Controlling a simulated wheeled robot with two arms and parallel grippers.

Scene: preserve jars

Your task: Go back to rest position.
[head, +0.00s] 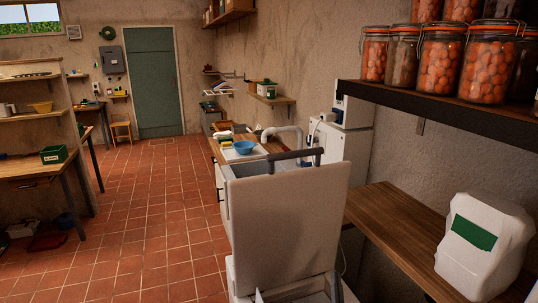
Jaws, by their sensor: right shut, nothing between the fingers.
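My left gripper is not in view. Of my right gripper little can be made out: pale and dark pieces show low in the middle of the head view, and I cannot clearly separate its fingertips. It is shut with nothing in it. Large preserve jars with orange contents (487,68) stand on the dark wall shelf (440,100) at the upper right, with a darker jar (402,55) among them. Nothing held by a gripper is visible.
A tall white panel (285,225) with a dark bar stands close in front. A white canister (488,240) with a green label stands on the wooden counter (395,225) at right. A blue bowl (244,147) is farther back. Tiled floor (145,215) at left is largely clear.

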